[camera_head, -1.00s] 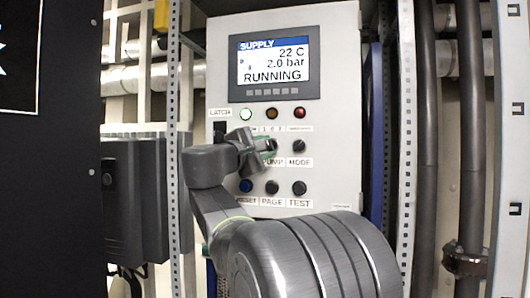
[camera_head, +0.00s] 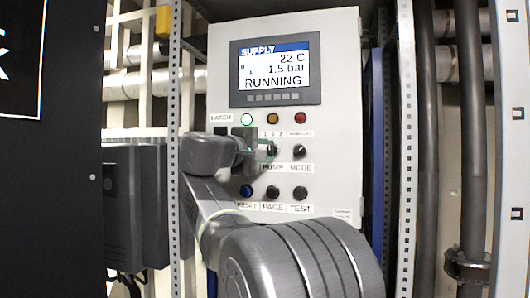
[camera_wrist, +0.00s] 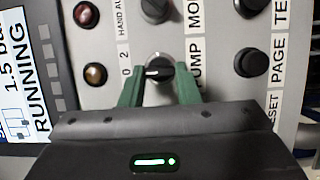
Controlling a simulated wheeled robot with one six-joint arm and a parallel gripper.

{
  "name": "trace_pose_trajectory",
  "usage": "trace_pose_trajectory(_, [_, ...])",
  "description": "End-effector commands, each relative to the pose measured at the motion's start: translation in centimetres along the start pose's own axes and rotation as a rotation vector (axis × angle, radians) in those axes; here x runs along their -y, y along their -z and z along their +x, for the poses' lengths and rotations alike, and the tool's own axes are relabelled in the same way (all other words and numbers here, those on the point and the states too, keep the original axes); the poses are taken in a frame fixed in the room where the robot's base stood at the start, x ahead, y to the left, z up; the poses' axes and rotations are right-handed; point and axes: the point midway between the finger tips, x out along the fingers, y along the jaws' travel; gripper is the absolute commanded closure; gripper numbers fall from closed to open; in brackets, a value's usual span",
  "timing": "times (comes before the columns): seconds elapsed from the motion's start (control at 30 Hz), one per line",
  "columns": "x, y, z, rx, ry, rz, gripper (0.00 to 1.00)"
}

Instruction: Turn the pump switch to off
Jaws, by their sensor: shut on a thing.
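The pump switch (camera_head: 272,150) is a black rotary knob on the light grey panel (camera_head: 340,185), above the PUMP label (camera_head: 273,168). In the wrist view the pump switch (camera_wrist: 160,73) sits between two green fingers, and its white mark points left, toward the position figures 0 and 2 (camera_wrist: 125,78). My gripper (camera_wrist: 160,85) is shut on the switch; in the head view my gripper (camera_head: 268,150) reaches it from the left. The display (camera_head: 276,71) reads SUPPLY, 22 C, 1.5 bar, RUNNING.
The mode knob (camera_head: 299,151) is close to the right. Blue reset (camera_head: 246,191), page (camera_head: 272,192) and test (camera_head: 299,193) buttons lie below. A latch switch (camera_head: 221,131) is at the left, partly behind my gripper.

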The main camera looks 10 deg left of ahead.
Motion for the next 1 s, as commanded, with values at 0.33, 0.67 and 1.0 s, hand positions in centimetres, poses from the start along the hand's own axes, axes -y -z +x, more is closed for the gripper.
trace_pose_trajectory(0.33, [0.1, 0.0, 0.0, 0.001, 0.001, -0.002, 0.49])
trace_pose_trajectory(0.67, [0.1, 0.0, -0.4, -0.001, 0.0, -0.001, 0.49])
trace_pose_trajectory(1.0, [0.3, 0.1, -6.2, -0.005, -0.001, 0.0, 0.49])
